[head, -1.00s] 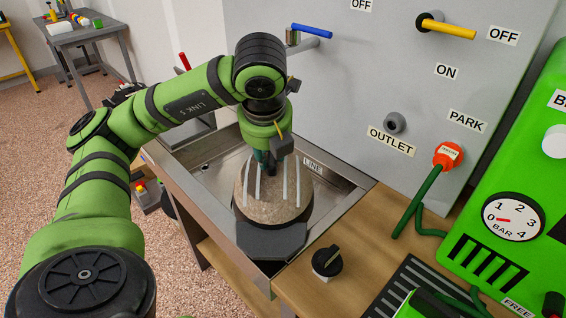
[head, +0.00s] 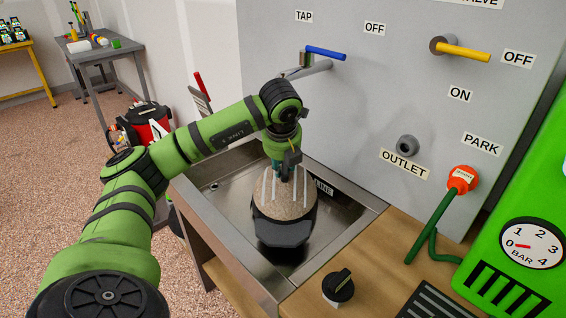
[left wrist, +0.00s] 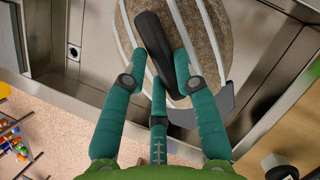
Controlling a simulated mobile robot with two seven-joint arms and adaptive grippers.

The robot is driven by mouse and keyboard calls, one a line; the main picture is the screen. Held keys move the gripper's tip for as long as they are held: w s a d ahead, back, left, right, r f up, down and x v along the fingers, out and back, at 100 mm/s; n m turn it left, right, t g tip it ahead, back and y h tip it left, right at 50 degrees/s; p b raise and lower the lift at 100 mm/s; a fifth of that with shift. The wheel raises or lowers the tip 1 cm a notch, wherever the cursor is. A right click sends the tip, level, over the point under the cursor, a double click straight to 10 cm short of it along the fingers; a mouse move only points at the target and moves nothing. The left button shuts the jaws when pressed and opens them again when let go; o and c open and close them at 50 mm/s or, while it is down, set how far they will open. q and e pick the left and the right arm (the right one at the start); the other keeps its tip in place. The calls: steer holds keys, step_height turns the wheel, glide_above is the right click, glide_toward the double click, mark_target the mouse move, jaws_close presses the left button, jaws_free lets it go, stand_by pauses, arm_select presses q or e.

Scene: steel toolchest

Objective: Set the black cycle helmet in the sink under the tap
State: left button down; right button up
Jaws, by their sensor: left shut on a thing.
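The helmet (head: 283,195) has a brown speckled shell, pale stripes and a black lower band with a dark visor (head: 284,232). It appears upright within the outline of the steel sink (head: 225,204); whether it touches the sink floor is unclear. My left gripper (head: 285,171) is above it. In the left wrist view the teal fingers (left wrist: 160,75) are shut on the dark ridge on top of the helmet (left wrist: 205,30). The tap (head: 310,70), with a blue lever (head: 326,53), sticks out from the wall behind and above the helmet. My right gripper is not in view.
A wooden worktop (head: 365,265) with a black knob (head: 338,287) borders the sink at right. A grey panel (head: 350,120) with a yellow lever (head: 462,49) and outlet (head: 407,145) stands behind. A green machine (head: 530,215) is at far right.

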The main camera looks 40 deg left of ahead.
arm_select(q)
steer(key=c, duration=1.3)
jaws_free()
steer(key=o, duration=0.3)
steer(key=shift+o, duration=0.2)
steer(key=shift+s+d+r, duration=0.1)
steer(key=shift+d+r, duration=0.05)
steer(key=shift+r, duration=0.25)
steer(key=p+v, duration=0.1)
steer(key=v, duration=1)
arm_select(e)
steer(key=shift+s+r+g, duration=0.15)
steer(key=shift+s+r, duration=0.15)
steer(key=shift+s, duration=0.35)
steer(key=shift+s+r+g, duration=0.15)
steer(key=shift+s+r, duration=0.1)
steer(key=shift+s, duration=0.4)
